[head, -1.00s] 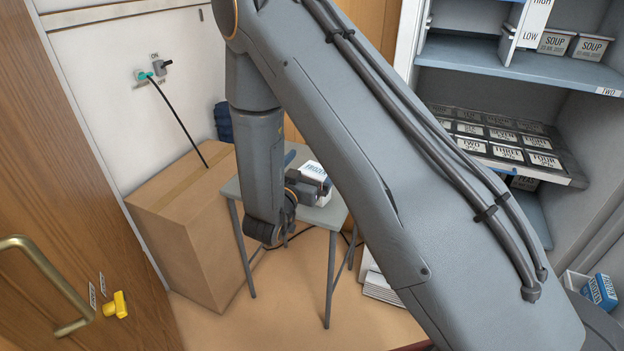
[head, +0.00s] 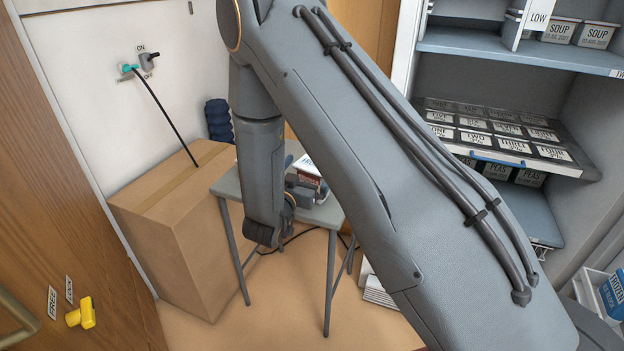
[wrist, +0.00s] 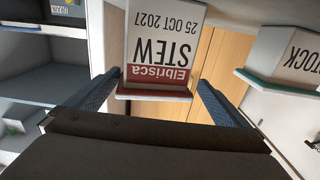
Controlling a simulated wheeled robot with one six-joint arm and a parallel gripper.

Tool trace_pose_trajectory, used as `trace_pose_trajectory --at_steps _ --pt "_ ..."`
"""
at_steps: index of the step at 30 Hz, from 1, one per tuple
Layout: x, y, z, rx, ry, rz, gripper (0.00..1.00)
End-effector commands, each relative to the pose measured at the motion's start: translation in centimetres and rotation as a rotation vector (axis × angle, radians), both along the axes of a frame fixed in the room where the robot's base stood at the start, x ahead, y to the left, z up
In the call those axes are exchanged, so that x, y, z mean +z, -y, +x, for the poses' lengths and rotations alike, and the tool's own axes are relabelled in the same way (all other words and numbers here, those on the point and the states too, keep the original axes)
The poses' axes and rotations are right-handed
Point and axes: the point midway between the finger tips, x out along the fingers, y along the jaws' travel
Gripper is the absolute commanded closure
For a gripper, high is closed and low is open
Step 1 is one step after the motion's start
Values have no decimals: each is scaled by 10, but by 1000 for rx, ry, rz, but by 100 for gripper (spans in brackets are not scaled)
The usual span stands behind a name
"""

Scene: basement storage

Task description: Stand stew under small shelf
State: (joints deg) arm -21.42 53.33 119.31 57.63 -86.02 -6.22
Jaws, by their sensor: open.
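The stew tub (wrist: 162,42) shows in the wrist view as a white tub with a red band and a reddish lid edge, its label upside down. My gripper (wrist: 156,78) is open, with one blue-grey finger at each side of the tub's lid end; I cannot tell if either touches. In the head view my arm hides most of the gripper and the table top. A small slanted shelf (head: 497,130) with rows of black-and-white labels sits in the shelving unit at the right. Several tubs marked PEAS (head: 530,177) stand under it. I cannot tell whether this is the task's small shelf.
A grey table (head: 229,186) stands behind my arm, beside a tall cardboard box (head: 180,225). A partly hidden white tub (head: 307,166) is on the table. A stock tub (wrist: 286,55) is to the right in the wrist view. A wooden door (head: 60,170) is at the left.

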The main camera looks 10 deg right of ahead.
Motion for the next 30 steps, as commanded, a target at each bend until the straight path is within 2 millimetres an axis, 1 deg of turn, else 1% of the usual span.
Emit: trace_pose_trajectory --at_steps 5,9,12,15,21,22,23,30 --pt "-2 13 15 -2 0 0 0" --pt "-5 26 31 -2 1 0 0" --pt "-5 32 40 -2 1 1 0" --pt "-5 35 45 0 1 -1 0" --pt "-6 35 45 1 0 0 0" --pt "-5 35 45 1 0 0 2" --pt "-6 35 45 1 0 0 7" --pt "-6 34 45 1 0 0 47"
